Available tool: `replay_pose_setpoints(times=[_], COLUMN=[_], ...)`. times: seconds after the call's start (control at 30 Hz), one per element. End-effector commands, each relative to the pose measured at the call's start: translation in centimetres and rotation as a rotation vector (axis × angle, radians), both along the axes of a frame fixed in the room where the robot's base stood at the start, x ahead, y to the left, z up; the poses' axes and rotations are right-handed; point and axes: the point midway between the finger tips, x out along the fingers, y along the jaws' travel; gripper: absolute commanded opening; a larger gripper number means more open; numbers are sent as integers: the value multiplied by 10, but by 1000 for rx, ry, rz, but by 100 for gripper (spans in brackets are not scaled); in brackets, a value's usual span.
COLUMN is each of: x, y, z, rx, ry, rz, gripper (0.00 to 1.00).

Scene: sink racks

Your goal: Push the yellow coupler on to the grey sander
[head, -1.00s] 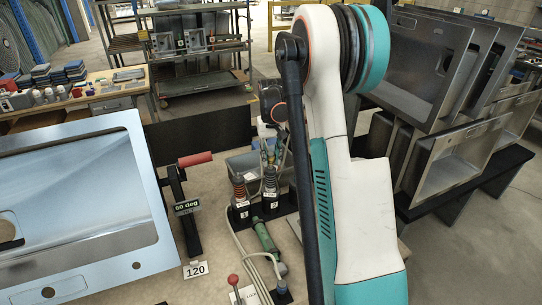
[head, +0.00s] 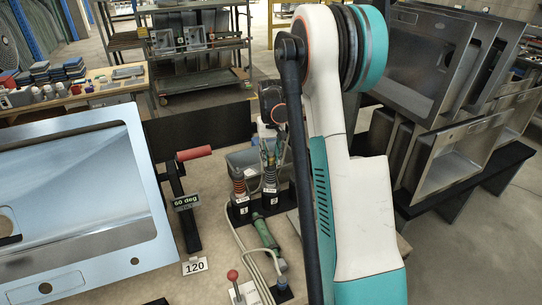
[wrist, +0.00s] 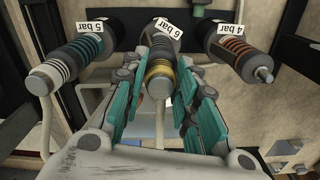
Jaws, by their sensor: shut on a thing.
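In the wrist view, three ribbed cylindrical fittings stand in a row, labelled 5 bar, 6 bar and 4 bar. The middle one has a yellow-brass ring, and I take it for the yellow coupler (wrist: 160,75). My gripper (wrist: 158,98) has its teal-padded fingers on both sides of this coupler and is shut on it. The coupler still lines up with the row behind it; whether it is clear of its holder is hard to tell. In the head view, my arm and the clutter hide most of the gripper. I cannot single out the grey sander in either view.
A green tool (head: 266,234) and pale hoses lie on the bench. A large steel sink (head: 85,190) fills the left; a red-handled stand (head: 193,154) is beside it.

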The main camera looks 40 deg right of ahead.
Motion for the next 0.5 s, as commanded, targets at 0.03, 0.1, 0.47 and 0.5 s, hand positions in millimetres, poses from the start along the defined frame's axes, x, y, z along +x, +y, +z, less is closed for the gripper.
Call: replay_pose_setpoints(times=[0.03, 0.1, 0.47, 0.5], x=[0, 0, 0, 0], y=[0, 0, 0, 0], z=[-2, -2, -2, -1], rx=[0, 0, 0, 0], ry=[0, 0, 0, 0], rz=[0, 0, 0, 0], gripper=[6, 34, 51, 51])
